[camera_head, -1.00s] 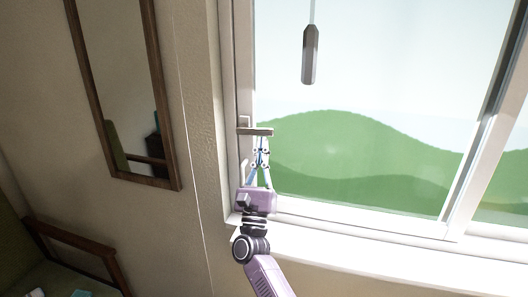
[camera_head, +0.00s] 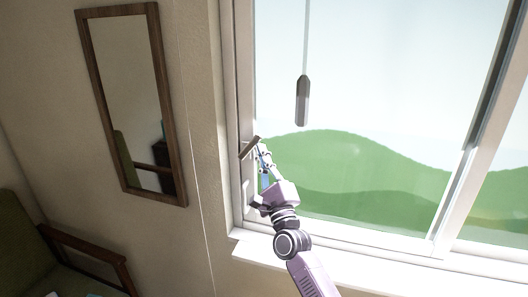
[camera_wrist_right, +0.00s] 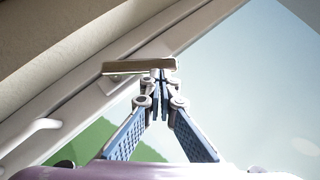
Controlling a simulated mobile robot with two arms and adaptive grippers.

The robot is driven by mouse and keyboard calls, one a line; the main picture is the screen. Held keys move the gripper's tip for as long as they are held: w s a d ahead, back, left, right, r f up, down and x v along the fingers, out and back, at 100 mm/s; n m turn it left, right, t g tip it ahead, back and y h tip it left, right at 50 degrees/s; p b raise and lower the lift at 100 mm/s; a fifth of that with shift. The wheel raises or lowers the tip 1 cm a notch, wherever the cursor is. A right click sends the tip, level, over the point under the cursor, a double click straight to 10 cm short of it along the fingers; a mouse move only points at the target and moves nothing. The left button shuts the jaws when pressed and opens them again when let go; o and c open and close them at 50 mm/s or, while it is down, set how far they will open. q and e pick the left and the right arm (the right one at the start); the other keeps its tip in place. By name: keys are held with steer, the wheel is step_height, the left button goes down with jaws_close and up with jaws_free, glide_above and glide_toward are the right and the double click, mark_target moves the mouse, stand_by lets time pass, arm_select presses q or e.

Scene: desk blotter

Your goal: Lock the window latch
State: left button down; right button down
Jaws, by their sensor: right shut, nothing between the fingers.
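The window latch (camera_head: 250,147) is a small brownish bar on the left side of the window frame. In the head view it is tilted, its right end higher. My left gripper is not in view.
The window frame (camera_head: 243,70) runs up left of the glass, and a white sill (camera_head: 330,265) lies below. A grey pull weight (camera_head: 303,100) hangs on a cord before the glass. A framed mirror (camera_head: 180,150) is on the left wall. A pale handle (camera_wrist_right: 30,132) is on the frame.

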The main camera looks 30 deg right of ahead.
mark_target(254, 139)
steer(key=shift+w+a+r, duration=0.3)
steer(key=shift+w+r, duration=0.05)
steer(key=shift+r, duration=0.3)
steer(key=shift+w+a+r, duration=0.25)
steer(key=shift+w+r, duration=0.05)
steer(key=shift+r, duration=0.3)
steer(key=shift+w+a+r, duration=0.4)
steer(key=shift+w+r, duration=0.05)
steer(key=shift+w, duration=0.05)
